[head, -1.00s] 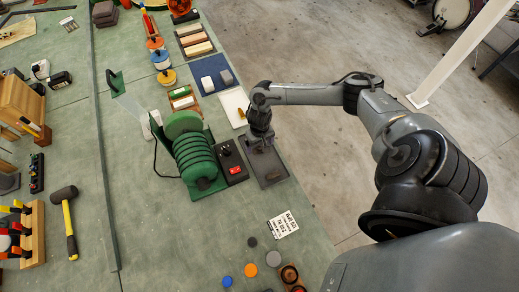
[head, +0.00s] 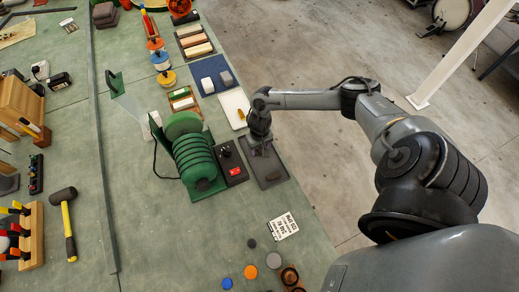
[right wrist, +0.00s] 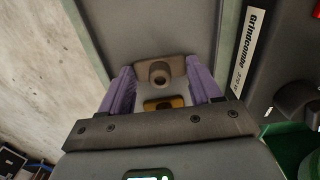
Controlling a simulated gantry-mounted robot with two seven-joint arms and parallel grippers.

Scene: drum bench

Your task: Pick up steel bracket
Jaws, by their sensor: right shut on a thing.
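My right gripper (head: 260,146) is low over the shallow grey tray (head: 273,182). In the right wrist view its purple fingers (right wrist: 160,75) are shut on the steel bracket (right wrist: 160,71), a brownish plate with a round, hollow boss. The bracket spans the gap between the fingertips. A small yellow-orange piece (right wrist: 163,103) with a dark middle shows behind the palm edge; I cannot tell whether it belongs to the bracket. In the head view the held part is mostly hidden by the gripper. My left gripper is not in view.
A dark control box with a red switch (head: 235,171) and a green ribbed machine (head: 196,165) stand left of the tray. A white pad (head: 233,110) lies behind it. A printed card (head: 283,227) lies in front. The bench edge is close on the right.

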